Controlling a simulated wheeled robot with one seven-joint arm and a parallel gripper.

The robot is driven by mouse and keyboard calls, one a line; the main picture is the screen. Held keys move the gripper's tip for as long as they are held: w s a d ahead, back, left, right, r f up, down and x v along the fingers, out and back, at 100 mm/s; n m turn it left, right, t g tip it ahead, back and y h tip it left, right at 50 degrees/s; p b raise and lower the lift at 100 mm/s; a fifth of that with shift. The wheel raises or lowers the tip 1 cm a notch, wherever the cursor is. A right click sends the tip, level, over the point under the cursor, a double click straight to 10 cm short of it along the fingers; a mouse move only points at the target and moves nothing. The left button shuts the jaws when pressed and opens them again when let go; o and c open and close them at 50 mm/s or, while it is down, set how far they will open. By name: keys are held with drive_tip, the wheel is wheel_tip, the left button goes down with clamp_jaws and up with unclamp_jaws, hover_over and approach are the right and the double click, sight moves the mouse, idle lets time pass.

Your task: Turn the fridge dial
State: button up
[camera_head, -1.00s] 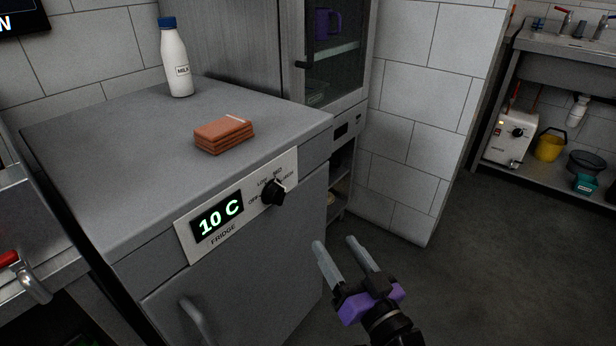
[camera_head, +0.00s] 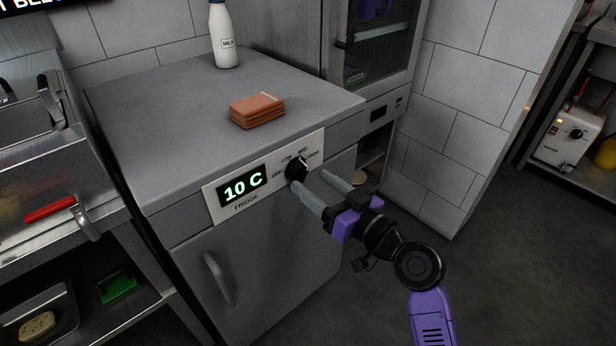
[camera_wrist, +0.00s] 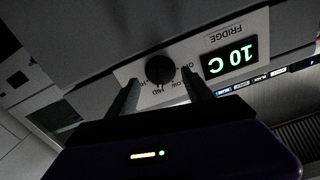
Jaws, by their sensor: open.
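The fridge dial (camera_head: 296,168) is a black round knob on a white panel (camera_head: 214,208) at the front of the grey fridge. The panel has marks around the knob, among them LOW and MED, and a display (camera_head: 242,187) reading 10 C. My gripper (camera_head: 310,180) is open, just in front of the panel, with its fingers pointing at it near the dial. In the wrist view the dial (camera_wrist: 159,70) shows between the two fingers of my gripper (camera_wrist: 162,85), upside down. I cannot tell whether the fingers touch it.
A stack of brown slabs (camera_head: 257,111) and a milk bottle (camera_head: 224,38) stand on the fridge top (camera_head: 150,120). The fridge door handle (camera_head: 217,278) sits below the panel. A glass-fronted cabinet (camera_head: 376,45) stands behind. The floor (camera_head: 480,270) at the right is clear.

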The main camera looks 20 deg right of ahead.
sight(304, 176)
drive_tip(key=shift+x, duration=1.5)
drive_tip(key=shift+c, duration=0.4)
clamp_jaws()
drive_tip(key=shift+a, duration=0.1)
drive_tip(key=m+p, duration=0.2)
drive_tip(key=m, duration=0.3)
drive_tip(key=shift+r+p, duration=0.15)
drive_tip(key=shift+p, duration=0.2)
drive_tip(key=shift+s+m+p, duration=0.1)
drive_tip(key=shift+m+p, duration=0.9)
drive_tip(key=shift+m, duration=1.4)
